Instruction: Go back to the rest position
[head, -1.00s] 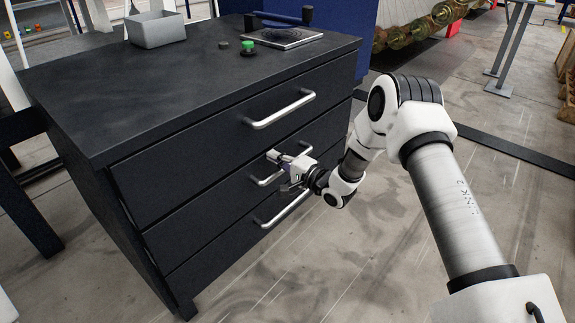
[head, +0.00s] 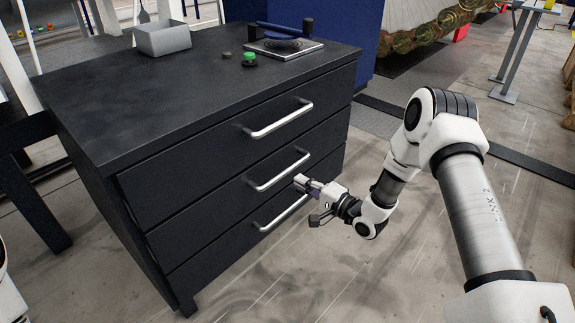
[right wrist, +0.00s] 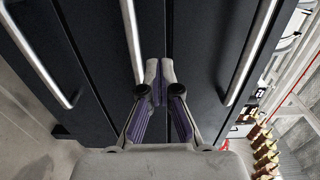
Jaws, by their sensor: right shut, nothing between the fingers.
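My right gripper (head: 300,181) is in front of the dark drawer cabinet (head: 190,137), near the right end of the middle drawer's handle (head: 278,172). It is shut and empty, and looks clear of the handle in the head view. In the right wrist view the shut fingers (right wrist: 160,70) point at the cabinet front, with a handle (right wrist: 132,40) just beside them. All three drawers look closed. My left gripper is not in view; only a bit of white arm shows at the left edge.
On the cabinet top are a grey open bin (head: 163,38), a green button (head: 249,59), a small dark disc (head: 227,55) and a flat plate device (head: 285,47). A blue panel (head: 345,35) stands behind. The floor (head: 345,270) in front of the cabinet is clear.

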